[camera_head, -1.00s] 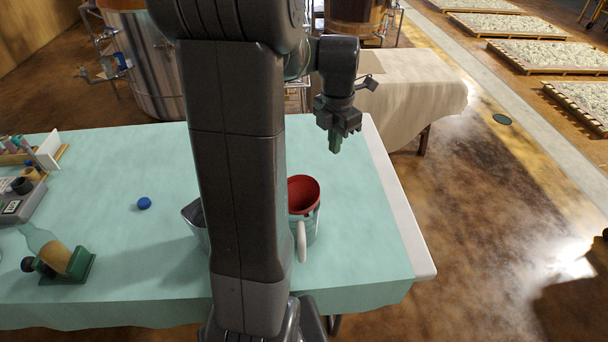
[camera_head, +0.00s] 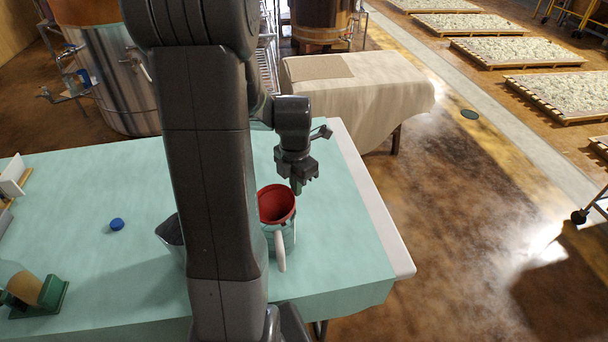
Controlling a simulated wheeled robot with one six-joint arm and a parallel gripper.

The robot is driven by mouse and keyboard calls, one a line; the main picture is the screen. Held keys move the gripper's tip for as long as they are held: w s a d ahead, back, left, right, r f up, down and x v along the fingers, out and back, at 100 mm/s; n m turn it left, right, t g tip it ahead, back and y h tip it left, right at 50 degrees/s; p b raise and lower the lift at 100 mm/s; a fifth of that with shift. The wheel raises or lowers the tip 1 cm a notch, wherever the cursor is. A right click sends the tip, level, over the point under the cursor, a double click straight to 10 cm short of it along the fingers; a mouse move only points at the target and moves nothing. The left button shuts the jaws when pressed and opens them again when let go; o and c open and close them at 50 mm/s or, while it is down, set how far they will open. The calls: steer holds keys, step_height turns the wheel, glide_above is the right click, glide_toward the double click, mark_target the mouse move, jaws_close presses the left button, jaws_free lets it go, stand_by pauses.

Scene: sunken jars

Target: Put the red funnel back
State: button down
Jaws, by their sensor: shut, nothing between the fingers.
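The red funnel (camera_head: 276,203) sits in the mouth of a clear jar or jug (camera_head: 289,236) with a white handle (camera_head: 280,251), on the table with the green cloth. My arm hides the left side of both. My gripper (camera_head: 297,187) points down just above and behind the funnel's right rim. It is shut and holds nothing. I cannot tell whether its tips touch the rim.
A grey metal container (camera_head: 170,232) stands left of my arm, partly hidden. A blue cap (camera_head: 117,224) lies on the cloth. A bottle on a green stand (camera_head: 52,293) is at the lower left. The table's white right edge (camera_head: 372,204) is clear.

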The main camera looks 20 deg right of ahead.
steer(key=shift+a, duration=0.2)
steer(key=shift+s+a, duration=0.3)
steer(key=shift+a, duration=0.55)
steer(key=shift+d, duration=0.1)
steer(key=shift+w, duration=0.15)
